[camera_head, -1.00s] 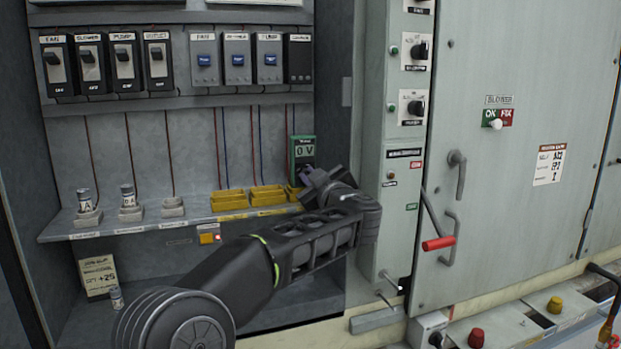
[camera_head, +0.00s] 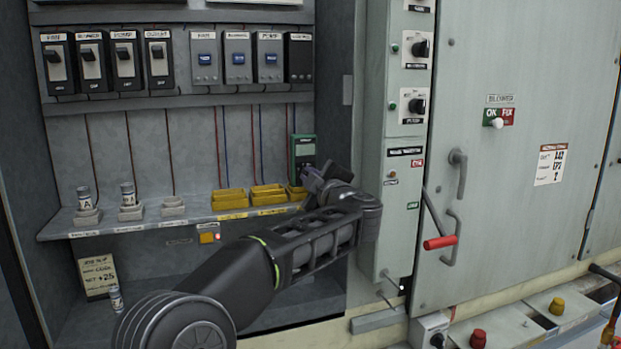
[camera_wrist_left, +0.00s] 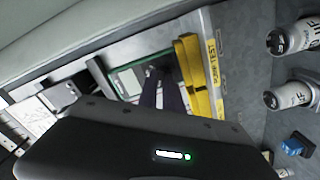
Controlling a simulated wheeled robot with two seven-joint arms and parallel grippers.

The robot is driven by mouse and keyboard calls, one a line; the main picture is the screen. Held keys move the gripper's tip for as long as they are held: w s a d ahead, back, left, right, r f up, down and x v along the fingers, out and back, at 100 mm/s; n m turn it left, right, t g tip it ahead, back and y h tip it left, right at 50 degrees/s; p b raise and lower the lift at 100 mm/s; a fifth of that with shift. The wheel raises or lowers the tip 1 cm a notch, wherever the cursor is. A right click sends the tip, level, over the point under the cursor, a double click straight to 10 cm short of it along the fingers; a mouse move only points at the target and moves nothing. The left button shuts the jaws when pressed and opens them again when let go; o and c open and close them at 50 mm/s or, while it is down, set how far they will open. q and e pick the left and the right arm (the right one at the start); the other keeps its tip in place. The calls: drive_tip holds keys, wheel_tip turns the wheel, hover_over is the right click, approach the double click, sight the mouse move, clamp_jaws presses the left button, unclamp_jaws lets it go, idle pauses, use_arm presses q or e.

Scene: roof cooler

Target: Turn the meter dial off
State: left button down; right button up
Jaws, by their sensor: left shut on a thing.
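The green meter (camera_head: 303,148) stands at the right end of the grey shelf in the open cabinet. My left gripper (camera_head: 308,180) is in front of the meter's lower part and hides the dial in the head view. In the left wrist view the meter (camera_wrist_left: 126,82) lies beyond my left gripper (camera_wrist_left: 162,78), whose dark fingers are close together at a dark round part on the meter's face, apparently the dial. The fingers are shut on it. The dial's pointer cannot be made out. My right gripper is not in view.
Yellow bins (camera_head: 230,199) sit on the shelf (camera_head: 150,226) just left of the meter; they also show close beside my fingers in the wrist view (camera_wrist_left: 190,75). The cabinet's right side wall and a grey panel (camera_head: 372,200) with knobs stand close right of my wrist.

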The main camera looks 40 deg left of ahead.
use_arm(q)
drive_tip(key=c, duration=1.5)
unclamp_jaws()
drive_tip(key=b+v, duration=0.1)
drive_tip(key=v, duration=0.6)
drive_tip(key=shift+s+d, duration=0.25)
drive_tip(key=shift+d, duration=0.1)
